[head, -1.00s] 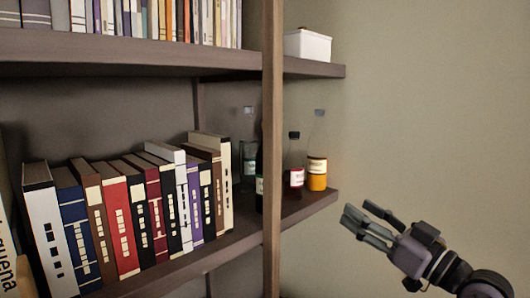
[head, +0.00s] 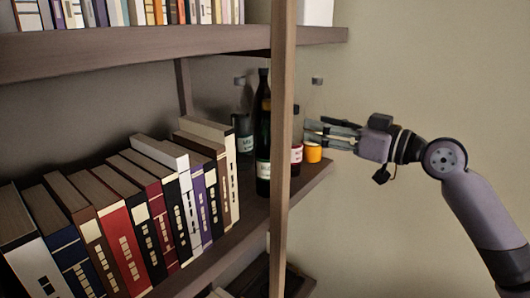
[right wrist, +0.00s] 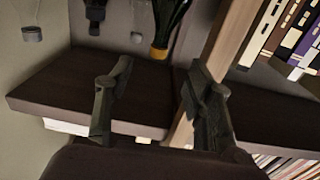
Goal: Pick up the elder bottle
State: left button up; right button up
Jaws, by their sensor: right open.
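Several bottles stand on the middle shelf behind the post. They are a clear one with a grey label (head: 245,143), a tall dark one (head: 263,115), a red one (head: 297,153) and an orange one (head: 313,154). I cannot read which label says elder. My right gripper (head: 312,132) is open and empty; in the head view its fingers overlap the upper parts of the red and orange bottles. Contact cannot be told. My left gripper is not in view.
A wooden post (head: 282,200) stands in front of the bottles. A row of books (head: 130,240) fills the shelf to the left. The upper shelf (head: 130,52) carries books and a white box (head: 317,12).

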aim_at(268, 113)
jog(key=p+x, duration=0.2)
jog(key=x, duration=0.5)
jog(key=p+x, duration=0.3)
jog(key=x, duration=0.4)
jog(key=shift+s+a+r+p, duration=0.1)
jog(key=shift+r+p, duration=0.1)
jog(key=shift+p, duration=0.1)
jog(key=shift+w+a+f, duration=0.15)
jog(key=shift+w+a, duration=0.05)
jog(key=shift+d, duration=0.15)
jog(key=shift+c, duration=0.3)
jog(key=shift+c, duration=0.6)
grip_shut()
